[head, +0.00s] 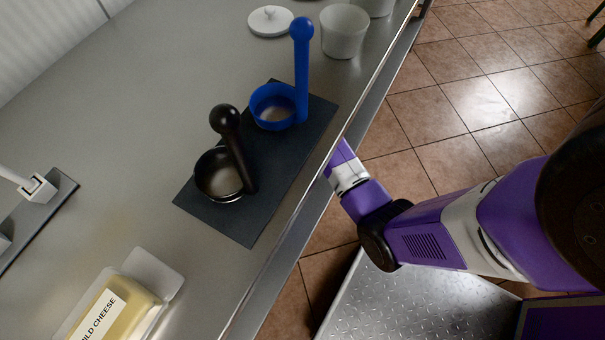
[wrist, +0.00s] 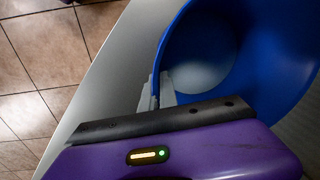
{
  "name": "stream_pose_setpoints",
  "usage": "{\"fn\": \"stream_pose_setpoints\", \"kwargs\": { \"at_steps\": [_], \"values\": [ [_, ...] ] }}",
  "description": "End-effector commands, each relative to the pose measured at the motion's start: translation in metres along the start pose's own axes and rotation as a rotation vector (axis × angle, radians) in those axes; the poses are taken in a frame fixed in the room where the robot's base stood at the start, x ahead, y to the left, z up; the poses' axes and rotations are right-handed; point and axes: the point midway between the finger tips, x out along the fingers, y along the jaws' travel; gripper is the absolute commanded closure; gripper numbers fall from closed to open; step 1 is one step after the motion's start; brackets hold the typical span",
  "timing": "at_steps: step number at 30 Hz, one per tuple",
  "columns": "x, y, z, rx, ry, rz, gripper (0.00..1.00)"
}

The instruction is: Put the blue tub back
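A blue tub (wrist: 240,75), round and open, with a pale inner bottom, fills the upper right of the wrist view. My gripper (wrist: 157,92) has its two grey fingertips close together on the tub's near-left wall, one on each side, and looks shut on it. In the head view my purple arm reaches to the counter's front edge, and the counter hides my fingertips and this tub. A blue scoop (head: 273,119) with an upright ball-ended handle stands on a dark mat (head: 247,226) on the counter. It appears separate from the held tub.
A black scoop (head: 205,192) stands on the same mat. White pots (head: 343,38) and a white lid (head: 270,25) are at the back. A cheese block (head: 112,305) lies at the front left. The tiled floor (head: 425,115) is right of the counter edge.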

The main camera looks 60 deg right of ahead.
Motion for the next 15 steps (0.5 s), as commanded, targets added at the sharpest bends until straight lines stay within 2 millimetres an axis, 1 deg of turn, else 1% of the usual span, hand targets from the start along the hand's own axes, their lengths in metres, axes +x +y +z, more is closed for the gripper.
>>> {"fn": "stream_pose_setpoints", "kwargs": {
  "at_steps": [1, 3, 6, 9, 12, 15],
  "values": [
    [-0.009, 0.018, 0.007, 0.04, 0.005, -0.002, 1.0],
    [-0.009, 0.042, 0.015, 0.087, 0.01, -0.002, 1.0],
    [-0.011, 0.07, 0.027, 0.14, 0.017, -0.003, 1.0],
    [-0.011, 0.089, 0.035, 0.175, 0.023, -0.004, 1.0],
    [-0.011, 0.101, 0.042, 0.198, 0.025, -0.005, 1.0],
    [-0.006, 0.108, 0.045, 0.209, 0.027, -0.005, 1.0]
  ]
}}
